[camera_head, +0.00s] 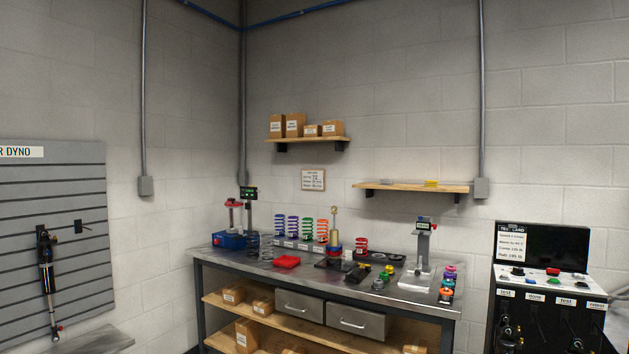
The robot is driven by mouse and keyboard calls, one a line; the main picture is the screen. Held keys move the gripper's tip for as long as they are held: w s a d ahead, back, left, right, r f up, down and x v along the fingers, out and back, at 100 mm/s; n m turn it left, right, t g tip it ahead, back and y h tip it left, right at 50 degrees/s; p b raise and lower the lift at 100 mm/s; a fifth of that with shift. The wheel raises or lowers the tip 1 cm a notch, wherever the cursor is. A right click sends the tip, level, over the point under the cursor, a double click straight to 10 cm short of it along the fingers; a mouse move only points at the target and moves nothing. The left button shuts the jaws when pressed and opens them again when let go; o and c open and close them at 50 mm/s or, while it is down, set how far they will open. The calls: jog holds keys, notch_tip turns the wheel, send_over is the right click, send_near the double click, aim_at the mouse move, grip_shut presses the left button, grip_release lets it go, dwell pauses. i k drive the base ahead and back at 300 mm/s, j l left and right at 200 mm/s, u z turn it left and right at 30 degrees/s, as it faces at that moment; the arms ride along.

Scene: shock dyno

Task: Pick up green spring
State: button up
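My gripper is not in view.
A red cloth-like item (286,262) lies on the bench. A stack of coloured rings (447,285) stands at its right end, near a grey gauge stand (423,245). A control console (540,285) stands farther right. A shock absorber (46,270) hangs on the left panel.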

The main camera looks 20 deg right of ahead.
aim_at(304, 235)
jog(key=i+j, duration=0.1)
jog(key=i, duration=0.4)
jog(key=i+j+z, duration=0.15)
jog(key=i, duration=0.4)
jog(key=i+j, duration=0.1)
jog(key=i, duration=0.4)
jog(key=i+j+z, duration=0.1)
jog(key=i, duration=0.4)
jog(key=i+j+z, duration=0.1)
jog(key=i+j, duration=0.15)
jog(key=i, duration=0.25)
jog(key=i+j, duration=0.25)
jog(key=i, duration=0.25)
jog(key=i+j+z, duration=0.15)
jog(key=i, duration=0.35)
jog(key=j, duration=0.05)
